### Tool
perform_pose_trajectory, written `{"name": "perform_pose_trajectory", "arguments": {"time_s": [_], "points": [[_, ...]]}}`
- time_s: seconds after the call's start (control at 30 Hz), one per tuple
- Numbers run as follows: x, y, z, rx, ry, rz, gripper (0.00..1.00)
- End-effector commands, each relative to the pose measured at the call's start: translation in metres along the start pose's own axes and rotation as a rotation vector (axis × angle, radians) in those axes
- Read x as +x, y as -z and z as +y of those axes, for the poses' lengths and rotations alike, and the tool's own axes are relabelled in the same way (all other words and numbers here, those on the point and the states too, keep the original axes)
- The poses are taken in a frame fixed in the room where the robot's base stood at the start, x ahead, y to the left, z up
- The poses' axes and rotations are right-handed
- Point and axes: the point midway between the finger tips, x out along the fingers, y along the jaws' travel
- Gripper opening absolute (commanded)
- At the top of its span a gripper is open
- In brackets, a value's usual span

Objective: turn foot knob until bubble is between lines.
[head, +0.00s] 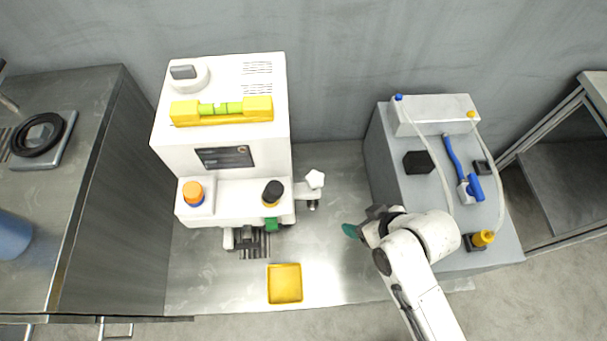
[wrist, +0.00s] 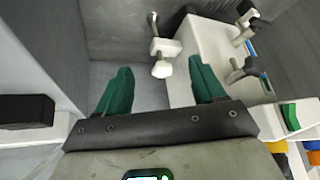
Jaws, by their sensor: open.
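The white machine (head: 222,160) stands on a metal bench. On its top lies a yellow spirit level (head: 258,108) with a green vial (head: 233,107); the bubble is too small to place against the lines. A white lobed foot knob (head: 314,179) sits on a bracket at the machine's right side, with a screw end below it. My gripper (head: 352,231) is open and empty, to the right of and nearer than the knob. In the wrist view, a white knob (wrist: 162,69) shows beyond and between the two green fingers, apart from them.
A yellow tray (head: 285,284) lies in front of the machine. A grey unit (head: 415,190) with tubes, a blue tool and a yellow-topped fitting stands right, close beside my arm. An orange knob (head: 193,190) and a black knob (head: 273,192) stand on the machine's front. Bare bench lies between machine and gripper.

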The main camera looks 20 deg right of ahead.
Motion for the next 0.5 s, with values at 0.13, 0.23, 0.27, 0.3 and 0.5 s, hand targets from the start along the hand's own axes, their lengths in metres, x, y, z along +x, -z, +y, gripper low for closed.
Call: {"name": "perform_pose_trajectory", "arguments": {"time_s": [0.13,0.23,0.27,0.3,0.5], "points": [[0.039,0.007,-0.008,-0.033,0.03,0.131,0.69],[0.066,0.015,-0.013,-0.056,0.045,0.255,0.69],[0.075,0.018,-0.015,-0.061,0.05,0.3,0.69],[0.087,0.022,-0.017,-0.068,0.053,0.362,0.69],[0.131,0.036,-0.019,-0.065,0.021,0.681,0.69]]}}
